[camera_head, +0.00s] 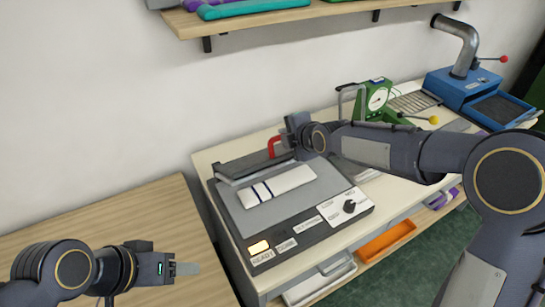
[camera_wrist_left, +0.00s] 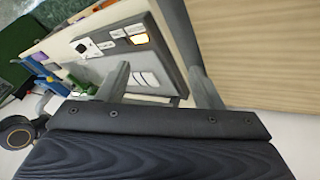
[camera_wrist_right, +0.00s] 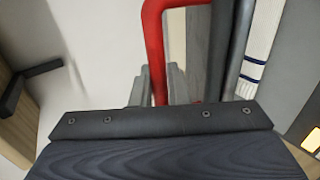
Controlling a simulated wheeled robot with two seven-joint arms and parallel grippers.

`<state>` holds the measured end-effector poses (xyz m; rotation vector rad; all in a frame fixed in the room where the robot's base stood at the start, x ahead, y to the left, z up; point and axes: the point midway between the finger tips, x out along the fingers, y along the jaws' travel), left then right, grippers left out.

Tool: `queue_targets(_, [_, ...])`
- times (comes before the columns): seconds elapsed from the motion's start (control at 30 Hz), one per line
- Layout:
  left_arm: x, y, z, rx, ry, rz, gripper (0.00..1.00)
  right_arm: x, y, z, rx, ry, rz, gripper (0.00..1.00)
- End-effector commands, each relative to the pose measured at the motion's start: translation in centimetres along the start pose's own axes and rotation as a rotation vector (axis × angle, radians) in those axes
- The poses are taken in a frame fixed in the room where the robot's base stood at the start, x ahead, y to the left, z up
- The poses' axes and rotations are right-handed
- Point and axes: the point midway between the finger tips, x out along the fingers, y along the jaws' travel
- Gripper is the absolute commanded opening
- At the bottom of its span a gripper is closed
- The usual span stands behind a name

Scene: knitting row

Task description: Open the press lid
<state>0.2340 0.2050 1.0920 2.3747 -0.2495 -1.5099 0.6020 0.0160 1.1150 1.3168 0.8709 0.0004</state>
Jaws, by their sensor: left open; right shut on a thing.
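The press (camera_head: 318,205) stands on the white bench. Its grey bed is exposed and bears a white knitted strip (camera_head: 285,184) with blue stripes. The dark lid (camera_head: 250,162) shows as a narrow slab along the bed's back edge; its exact angle I cannot tell. A red handle (camera_head: 273,146) rises at the lid, also seen in the right wrist view (camera_wrist_right: 153,40). My right gripper (camera_head: 291,137) is shut on the red handle; its fingers partly hide behind the wrist in the head view. My left gripper (camera_head: 187,268) is open and empty, left of the press, over the wooden table.
The press's panel has a lit yellow READY lamp (camera_head: 258,247) and a black knob (camera_head: 349,206). A green dial device (camera_head: 375,102) and a blue machine (camera_head: 462,88) stand further right. A shelf (camera_head: 245,22) is above. An orange tray (camera_head: 386,241) sits below. The wooden table (camera_head: 110,228) is clear.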

Motion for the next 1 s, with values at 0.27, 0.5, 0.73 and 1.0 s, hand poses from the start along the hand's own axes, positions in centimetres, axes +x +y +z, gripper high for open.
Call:
queue_targets(0.27, [3.2, -0.7, 1.3, 0.34, -0.359, -0.11, 0.23, 0.0, -0.1, 0.1, 0.0, -0.001, -0.002, 0.0])
queue_targets(0.5, [6.0, -1.9, 1.0, 0.746, -0.683, -0.304, 0.0, 0.0, -0.1, 0.0, 0.0, -0.001, -0.002, 0.0])
queue_targets(0.73, [8.6, -1.8, -1.0, 1.156, -0.931, -0.565, 0.0, 0.0, -0.1, 0.0, 0.0, 0.0, -0.002, 0.0])
queue_targets(1.0, [12.3, 1.5, -4.5, 1.641, -1.113, -0.984, 0.0, 0.0, -0.1, 0.0, 0.0, 0.0, -0.003, 0.0])
